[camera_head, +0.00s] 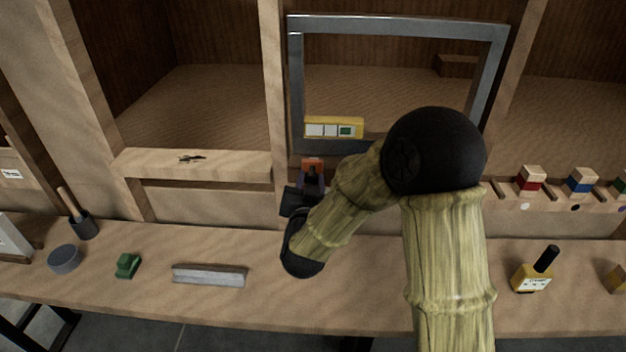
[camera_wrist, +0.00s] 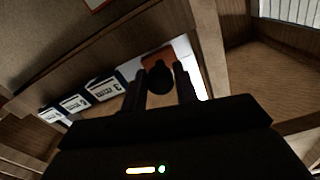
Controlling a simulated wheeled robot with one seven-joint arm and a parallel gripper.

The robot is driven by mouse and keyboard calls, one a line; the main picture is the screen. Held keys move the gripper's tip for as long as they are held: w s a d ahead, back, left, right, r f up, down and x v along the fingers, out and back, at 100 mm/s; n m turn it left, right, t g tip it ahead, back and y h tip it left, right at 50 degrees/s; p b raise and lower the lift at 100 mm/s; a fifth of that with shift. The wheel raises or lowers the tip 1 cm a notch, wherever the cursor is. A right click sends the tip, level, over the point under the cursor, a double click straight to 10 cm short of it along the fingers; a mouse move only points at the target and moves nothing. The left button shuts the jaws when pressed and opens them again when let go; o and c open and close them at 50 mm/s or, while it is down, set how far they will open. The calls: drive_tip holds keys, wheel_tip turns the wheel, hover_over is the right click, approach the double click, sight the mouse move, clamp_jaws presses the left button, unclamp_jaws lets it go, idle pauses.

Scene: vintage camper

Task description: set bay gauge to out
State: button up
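My gripper (camera_wrist: 161,80) is at the front of the shelf unit, below the metal frame. In the wrist view its two dark fingers are apart, with a round black knob (camera_wrist: 160,78) between their tips. I cannot tell whether they touch it. Behind the knob are an orange patch (camera_wrist: 157,58) and a white surface. The orange part (camera_head: 313,164) also shows in the head view, just above my gripper. My arm and gripper hide most of this fixture, and no gauge reading is legible. A yellow block with pale windows and a green one (camera_head: 334,128) sits above it.
A grey metal frame (camera_head: 397,24) surrounds the bay. Coloured blocks (camera_head: 530,181) line the right ledge.

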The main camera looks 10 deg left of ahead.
drive_tip(key=shift+o, duration=0.3)
drive_tip(key=shift+s+r, duration=0.1)
drive_tip(key=shift+s, duration=0.15)
drive_tip(key=shift+w, duration=0.15)
drive_tip(key=s+b, duration=1.1)
drive_tip(key=s, duration=0.6)
drive_tip(key=shift+s+d, duration=0.25)
drive_tip(key=shift+d, duration=0.15)
drive_tip(key=shift+w, duration=0.1)
